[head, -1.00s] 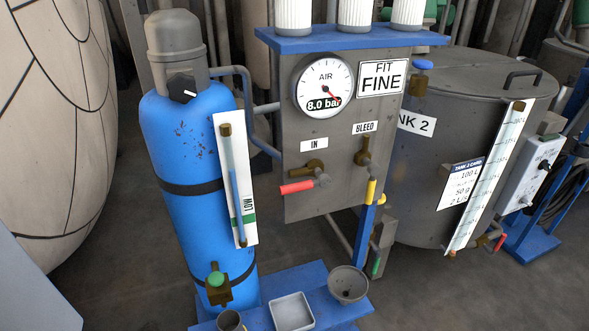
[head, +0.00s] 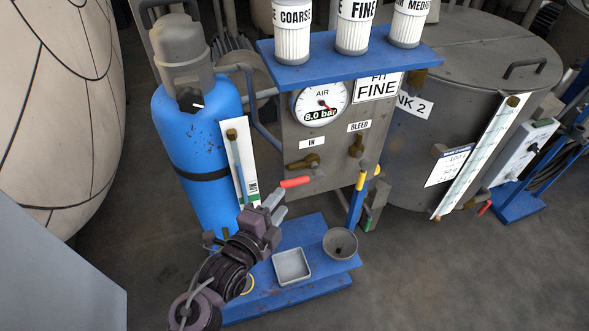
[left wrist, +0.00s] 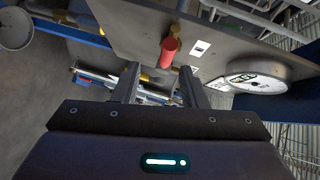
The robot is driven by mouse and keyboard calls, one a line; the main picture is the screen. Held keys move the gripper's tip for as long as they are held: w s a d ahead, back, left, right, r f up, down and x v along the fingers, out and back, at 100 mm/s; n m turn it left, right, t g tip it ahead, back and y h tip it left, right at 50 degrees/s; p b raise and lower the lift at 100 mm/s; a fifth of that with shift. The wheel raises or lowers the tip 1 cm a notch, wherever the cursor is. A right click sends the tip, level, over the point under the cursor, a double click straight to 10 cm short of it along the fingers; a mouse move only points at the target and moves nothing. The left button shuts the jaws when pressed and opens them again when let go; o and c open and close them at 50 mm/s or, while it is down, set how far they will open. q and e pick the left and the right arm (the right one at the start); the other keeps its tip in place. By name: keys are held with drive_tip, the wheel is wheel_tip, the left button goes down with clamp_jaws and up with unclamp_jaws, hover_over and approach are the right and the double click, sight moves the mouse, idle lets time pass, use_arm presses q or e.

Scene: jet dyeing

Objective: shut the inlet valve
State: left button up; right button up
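The inlet valve (head: 304,161) is a brass body under the "IN" label on the grey panel. Its red lever (head: 295,181) lies roughly sideways, pointing left. The lever also shows in the left wrist view (left wrist: 170,47), just beyond the fingertips. My left gripper (head: 281,200) is just below and left of the lever, its fingers angled up to it. In the left wrist view the fingers (left wrist: 160,72) stand apart with nothing between them, so it is open. I cannot tell whether a finger touches the lever. My right gripper is out of view.
The bleed valve (head: 357,149) with a yellow lever (head: 361,180) is right of the inlet valve. The air gauge (head: 321,103) reads 8.0 bar. A blue cylinder (head: 212,140) stands left. A tray (head: 291,266) and funnel (head: 340,243) sit on the blue base below.

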sight(292, 186)
use_arm(q)
drive_tip(key=shift+w+d+r, duration=0.25)
drive_tip(key=shift+w+r, duration=0.15)
drive_tip(key=shift+r, duration=0.05)
drive_tip(key=x, duration=0.7)
drive_tip(key=shift+p, duration=0.35)
drive_tip(key=shift+c, duration=0.3)
clamp_jaws()
